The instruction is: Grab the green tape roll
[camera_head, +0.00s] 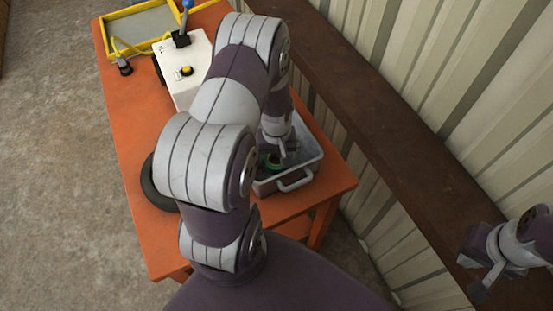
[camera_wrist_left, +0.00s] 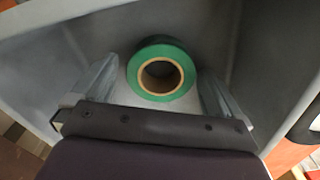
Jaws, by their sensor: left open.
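The green tape roll (camera_wrist_left: 161,47) lies in a grey bin (camera_wrist_left: 262,60), its brown core ring facing my left wrist camera. In the head view a part of the green roll (camera_head: 272,161) shows inside the grey bin (camera_head: 298,184), partly hidden by my left arm. My left gripper (camera_wrist_left: 160,85) is open, with one finger to each side of the roll in the wrist view; contact cannot be told. In the head view the left gripper (camera_head: 277,152) points down into the bin. My right gripper (camera_head: 483,277) is at the lower right, away from the table; its jaws are unclear.
The bin stands on an orange table (camera_head: 128,127) near its right edge. A white box with a blue-handled lever (camera_head: 190,67) and a yellow-rimmed tray (camera_head: 140,27) are farther back. A black ring (camera_head: 158,196) lies left of my arm. A brown beam (camera_head: 370,120) and corrugated wall run along the right.

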